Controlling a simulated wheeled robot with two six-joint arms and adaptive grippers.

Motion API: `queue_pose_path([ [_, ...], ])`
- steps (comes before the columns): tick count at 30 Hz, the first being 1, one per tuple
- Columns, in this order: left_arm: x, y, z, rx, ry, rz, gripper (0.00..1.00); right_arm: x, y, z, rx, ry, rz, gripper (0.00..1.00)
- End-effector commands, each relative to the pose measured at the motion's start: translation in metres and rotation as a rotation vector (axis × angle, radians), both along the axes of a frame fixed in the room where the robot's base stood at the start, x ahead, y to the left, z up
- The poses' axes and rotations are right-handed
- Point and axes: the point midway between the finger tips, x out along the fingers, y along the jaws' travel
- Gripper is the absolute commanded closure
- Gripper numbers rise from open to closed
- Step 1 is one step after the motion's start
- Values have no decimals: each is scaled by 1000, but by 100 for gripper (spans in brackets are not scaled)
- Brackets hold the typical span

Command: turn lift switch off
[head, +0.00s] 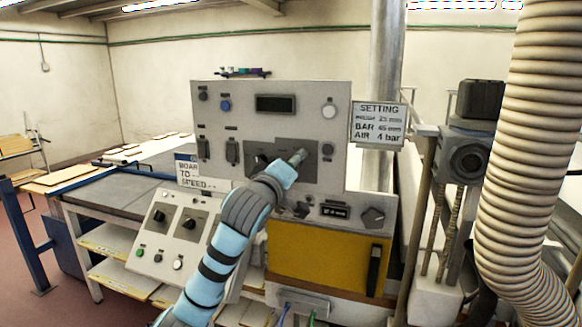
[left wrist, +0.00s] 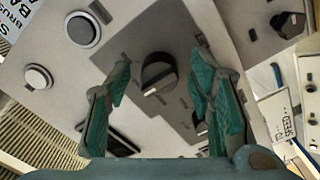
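A grey control panel (head: 225,125) stands in the middle of the head view. It carries a darker grey plate (head: 308,172). My left gripper (head: 298,157) is in front of this plate and hides part of it. In the left wrist view my left gripper (left wrist: 160,88) is open and empty. A round black rotary knob (left wrist: 158,70) with a pale pointer mark shows between its fingertips; I cannot tell whether they touch it. Another dark knob (head: 261,160) is on the plate's left side. I cannot read which switch is labelled lift. My right gripper is out of view.
A sloped box (head: 165,235) with knobs and buttons stands lower left of the panel. A yellow cabinet door (head: 320,262) is below. A settings sign (head: 378,124) and a thick ribbed hose (head: 525,150) are on the right. A conveyor table (head: 110,195) extends left.

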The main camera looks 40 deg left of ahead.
Motion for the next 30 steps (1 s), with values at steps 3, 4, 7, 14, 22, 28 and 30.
queue_pose_path([
  [3, 0, 0, 1, 1, -1, 0, 50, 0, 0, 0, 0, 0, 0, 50],
  [4, 0, 0, 1, 2, -2, 1, 50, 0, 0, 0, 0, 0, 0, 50],
  [7, -1, 1, 1, 2, -2, 2, 50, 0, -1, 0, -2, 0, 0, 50],
  [14, -32, -11, 1, 9, -1, 1, 50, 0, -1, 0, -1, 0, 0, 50],
  [22, -97, -35, 1, 7, -1, 0, 50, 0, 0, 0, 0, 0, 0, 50],
  [28, -111, -40, 0, 2, 1, -1, 50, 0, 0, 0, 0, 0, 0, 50],
  [30, -111, -40, 0, 2, 1, -1, 50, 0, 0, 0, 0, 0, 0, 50],
])
